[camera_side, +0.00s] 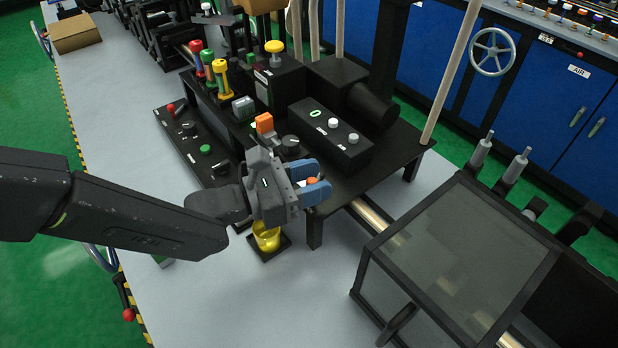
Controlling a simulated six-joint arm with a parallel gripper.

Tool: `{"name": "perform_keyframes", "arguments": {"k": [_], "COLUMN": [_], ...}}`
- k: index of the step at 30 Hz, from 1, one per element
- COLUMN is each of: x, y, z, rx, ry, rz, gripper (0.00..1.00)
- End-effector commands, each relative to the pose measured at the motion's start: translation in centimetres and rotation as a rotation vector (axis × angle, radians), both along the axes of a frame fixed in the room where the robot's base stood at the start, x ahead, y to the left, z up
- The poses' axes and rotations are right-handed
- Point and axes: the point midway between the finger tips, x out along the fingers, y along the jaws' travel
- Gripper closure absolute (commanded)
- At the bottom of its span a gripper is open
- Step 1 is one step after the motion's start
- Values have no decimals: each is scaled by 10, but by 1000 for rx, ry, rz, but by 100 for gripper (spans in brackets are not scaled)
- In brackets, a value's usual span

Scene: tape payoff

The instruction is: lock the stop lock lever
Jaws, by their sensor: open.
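My gripper (318,186) is at the middle of the view, over the front edge of the black machine table (385,160), with its blue fingers apart. A small orange-red tip (312,181) shows between or just behind the fingers; I cannot tell whether they touch it. The gripper and wrist hide what it belongs to, and I cannot tell for sure whether it is the stop lock lever.
A yellow cup (266,238) stands below my gripper on a small dark pad. A black control box (329,135) with buttons is behind. Red, green and yellow posts (208,62) rise at back left. A framed clear guard (455,260) fills the right front. Grey bench (215,300) is free in front.

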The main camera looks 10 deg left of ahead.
Motion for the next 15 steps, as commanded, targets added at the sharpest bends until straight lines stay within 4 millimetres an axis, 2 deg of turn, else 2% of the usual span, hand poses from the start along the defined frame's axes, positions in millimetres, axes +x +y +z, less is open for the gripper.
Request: {"name": "perform_keyframes", "arguments": {"k": [8, 11, 15], "x": [-3, -8, -21], "y": [6, 16, 40], "z": [0, 0, 0], "rx": [1, 2, 0], "ry": [0, 1, 1], "rz": [0, 1, 1], "gripper": [57, 57, 57]}}
